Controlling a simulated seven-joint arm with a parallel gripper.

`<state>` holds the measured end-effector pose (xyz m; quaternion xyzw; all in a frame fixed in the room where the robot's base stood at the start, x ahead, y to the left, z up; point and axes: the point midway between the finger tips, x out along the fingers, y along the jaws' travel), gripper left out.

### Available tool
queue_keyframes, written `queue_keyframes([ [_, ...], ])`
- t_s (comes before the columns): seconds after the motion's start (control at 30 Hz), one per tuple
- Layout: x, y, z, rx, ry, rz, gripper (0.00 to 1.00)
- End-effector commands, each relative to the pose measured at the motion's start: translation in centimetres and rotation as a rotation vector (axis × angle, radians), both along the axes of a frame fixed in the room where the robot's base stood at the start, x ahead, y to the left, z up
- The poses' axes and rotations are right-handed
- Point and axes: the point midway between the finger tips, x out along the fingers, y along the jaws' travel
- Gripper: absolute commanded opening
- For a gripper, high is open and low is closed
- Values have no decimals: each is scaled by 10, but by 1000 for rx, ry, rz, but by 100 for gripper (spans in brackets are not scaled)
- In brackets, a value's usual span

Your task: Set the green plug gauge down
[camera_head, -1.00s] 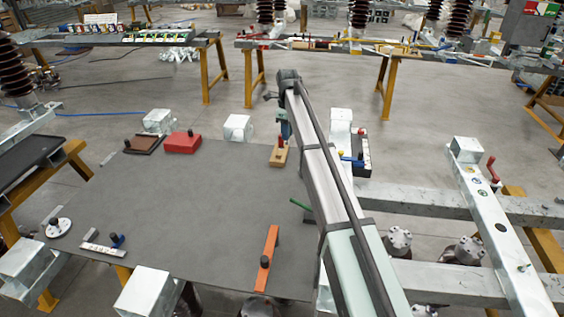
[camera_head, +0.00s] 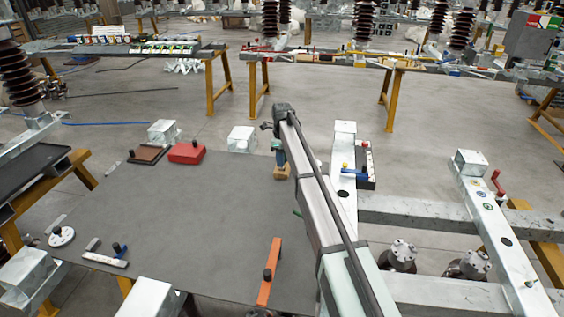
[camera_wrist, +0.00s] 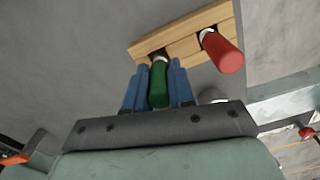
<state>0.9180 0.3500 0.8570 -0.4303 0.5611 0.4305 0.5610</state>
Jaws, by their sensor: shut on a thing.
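My gripper (camera_wrist: 158,90) has blue fingers, which are shut on the green plug gauge (camera_wrist: 158,84) in the wrist view. The gauge's pale metal end points at a dark slot or hole in the wooden block (camera_wrist: 182,34). I cannot tell whether the end is inside it or just above it. A red plug gauge (camera_wrist: 222,52) sits at the same block, to the right of the green one. In the head view my gripper (camera_head: 280,152) is just above the block (camera_head: 282,172), partly covering it; the green gauge cannot be made out there.
The block is near the far right edge of a grey table (camera_head: 170,220). A red box (camera_head: 187,152), a brown tray (camera_head: 147,154) and an orange bar (camera_head: 269,272) lie on it. Galvanised beams (camera_head: 430,215) stand to the right. The table's middle is clear.

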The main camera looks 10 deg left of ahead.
Motion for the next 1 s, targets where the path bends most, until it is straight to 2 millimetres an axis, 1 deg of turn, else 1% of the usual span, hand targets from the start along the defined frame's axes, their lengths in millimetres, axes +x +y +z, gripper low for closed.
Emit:
queue_keyframes([
  [0.03,0,0,-7,0,0,0,0],
  [0.1,0,0,-12,0,0,0,0],
  [0.5,0,0,-15,0,0,0,0],
  [0.53,0,0,-15,0,0,0,26],
  [0.6,0,0,-15,0,0,0,33],
  [0.77,0,0,-14,0,0,0,48],
  [1.0,0,0,-14,0,0,0,49],
])
